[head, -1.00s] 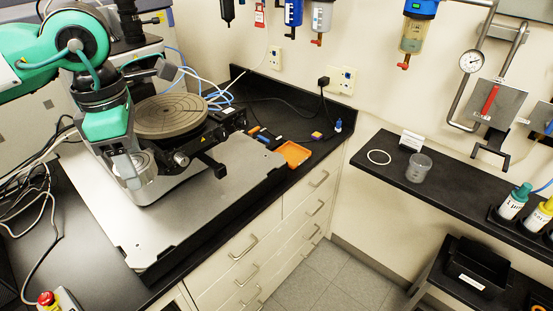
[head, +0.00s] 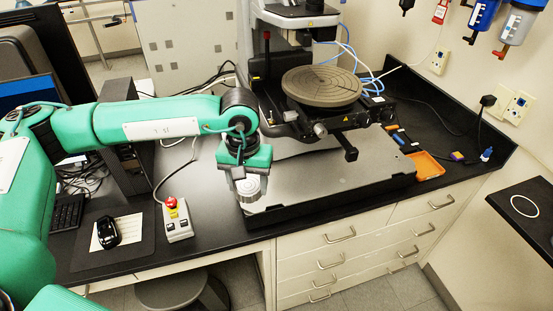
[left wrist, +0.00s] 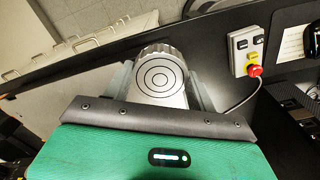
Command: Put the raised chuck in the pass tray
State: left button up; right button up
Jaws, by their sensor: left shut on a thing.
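My left gripper (head: 249,185) is shut on the raised chuck (head: 251,190), a short silver cylinder. It is held above the front left part of the profiler's grey base plate. In the left wrist view the chuck (left wrist: 160,80) shows dark concentric rings on its round face, between the two fingers of my left gripper (left wrist: 160,88). No tray marked as the pass tray can be made out now. An orange tray (head: 427,166) lies on the bench right of the base plate. My right gripper is not in view.
The profiler's large round stage (head: 322,86) stands behind and right of the gripper. A control box with a red stop button (head: 176,218) and a mouse (head: 108,232) are to the left. A shelf with a white ring (head: 524,206) is at the right edge.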

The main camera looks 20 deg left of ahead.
aim_at(422, 167)
jog(key=i+l+z, duration=0.1)
jog(key=l, duration=0.35)
jog(key=i+l, duration=0.15)
jog(key=l, duration=0.25)
jog(key=i+l+z, duration=0.15)
jog(key=l, duration=0.25)
jog(key=i+l+z, duration=0.1)
jog(key=l, duration=0.35)
jog(key=i+l+z, duration=0.1)
jog(key=l, duration=0.25)
jog(key=i+l, duration=0.2)
jog(key=l, duration=0.2)
jog(key=z, duration=0.05)
